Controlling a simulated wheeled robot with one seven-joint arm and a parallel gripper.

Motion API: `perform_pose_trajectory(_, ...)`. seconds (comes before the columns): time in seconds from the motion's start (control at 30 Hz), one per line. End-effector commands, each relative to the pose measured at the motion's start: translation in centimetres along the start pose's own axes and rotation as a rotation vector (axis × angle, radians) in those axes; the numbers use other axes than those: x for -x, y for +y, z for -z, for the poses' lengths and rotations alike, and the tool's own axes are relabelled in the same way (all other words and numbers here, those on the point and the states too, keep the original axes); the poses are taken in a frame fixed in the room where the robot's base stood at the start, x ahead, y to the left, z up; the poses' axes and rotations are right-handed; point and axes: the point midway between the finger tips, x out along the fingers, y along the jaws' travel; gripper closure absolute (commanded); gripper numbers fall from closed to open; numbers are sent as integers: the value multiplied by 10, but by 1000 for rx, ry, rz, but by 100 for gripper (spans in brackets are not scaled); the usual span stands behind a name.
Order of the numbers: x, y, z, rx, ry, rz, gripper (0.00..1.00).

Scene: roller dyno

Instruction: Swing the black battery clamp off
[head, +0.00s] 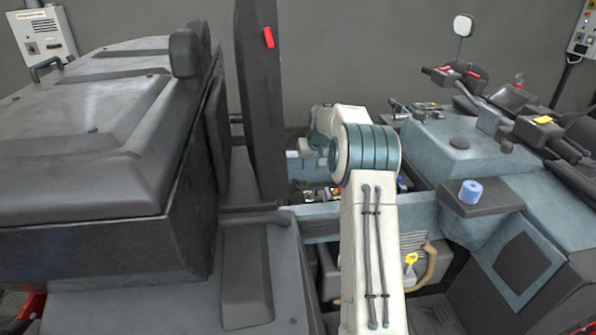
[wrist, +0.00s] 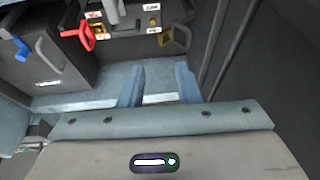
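In the wrist view, my gripper (wrist: 159,82) shows two blue-grey fingers standing apart with nothing between them. Beyond them is a dark battery-like box with two brass posts and white labels. Beside the right post (wrist: 152,21) is a dark, brownish looped lever (wrist: 178,38), which may be the black clamp; it is too small to be sure. A red lever (wrist: 79,36) stands by the left post. My fingers are apart from both levers, nearer the camera. In the head view my arm hides the gripper and much of the bay.
A dark box with a grey handle (wrist: 47,52) and a blue handle (wrist: 19,49) lie left in the wrist view. In the head view, a tall raised panel (head: 262,110) bounds the bay on the left. A blue cap (head: 470,191) and a yellow-topped dipstick-like handle (head: 410,260) are to the right.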

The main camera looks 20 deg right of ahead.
Motion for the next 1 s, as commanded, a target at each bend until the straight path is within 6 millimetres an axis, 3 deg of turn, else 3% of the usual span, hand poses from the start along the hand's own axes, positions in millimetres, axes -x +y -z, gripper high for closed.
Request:
perform_pose_trajectory(0.3,39,39,-12,0,0,0,70)
perform_pose_trajectory(0.7,46,46,-14,1,-1,2,70)
perform_pose_trajectory(0.73,46,46,-14,1,-1,2,73)
perform_pose_trajectory(0.83,49,43,-15,4,-1,1,100)
perform_pose_trajectory(1.0,74,15,-29,32,-12,-3,100)
